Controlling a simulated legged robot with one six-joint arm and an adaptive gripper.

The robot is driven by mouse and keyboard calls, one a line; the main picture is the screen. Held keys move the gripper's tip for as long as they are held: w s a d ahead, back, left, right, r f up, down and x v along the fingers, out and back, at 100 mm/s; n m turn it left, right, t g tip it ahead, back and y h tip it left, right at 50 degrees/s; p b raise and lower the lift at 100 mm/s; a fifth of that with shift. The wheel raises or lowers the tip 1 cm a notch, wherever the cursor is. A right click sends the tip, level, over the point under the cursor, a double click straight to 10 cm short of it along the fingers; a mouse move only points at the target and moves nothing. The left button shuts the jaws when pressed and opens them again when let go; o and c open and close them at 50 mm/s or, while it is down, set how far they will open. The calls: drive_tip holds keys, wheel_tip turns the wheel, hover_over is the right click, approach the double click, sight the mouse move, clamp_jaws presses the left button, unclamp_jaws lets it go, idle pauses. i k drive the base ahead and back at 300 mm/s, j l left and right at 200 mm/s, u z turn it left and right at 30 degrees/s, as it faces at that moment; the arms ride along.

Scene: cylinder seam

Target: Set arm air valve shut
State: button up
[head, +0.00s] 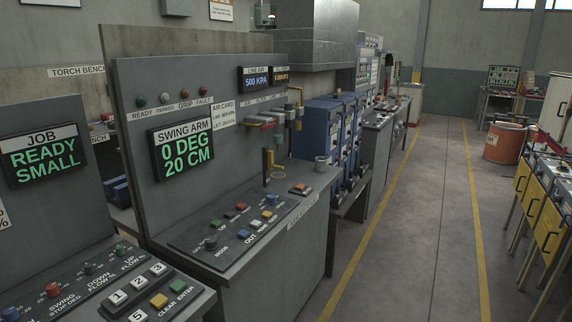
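A small air pipe group with brass-coloured parts and a red part (265,122) is mounted on the right part of the grey swing arm panel (150,90). It is too small to tell which fitting is the arm air valve or how its handle is set. A brass-coloured bent piece (275,163) stands below it, above the desk. The line air display (256,77) above reads 500 KPA. The air card (223,112) is left of the pipes. The swing arm display (181,150) reads 0 DEG, 20 CM. My gripper is not in view.
A sloped control desk (240,232) with knobs and coloured buttons juts out below the panel. Blue cabinets (326,130) stand beyond. The aisle floor (405,230) between yellow lines is clear.

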sight(271, 124)
drive_tip(key=i+l+u, duration=0.25)
drive_tip(key=i, duration=0.25)
drive_tip(key=i+l+u, duration=0.25)
drive_tip(key=i, duration=0.25)
drive_tip(key=j, duration=0.1)
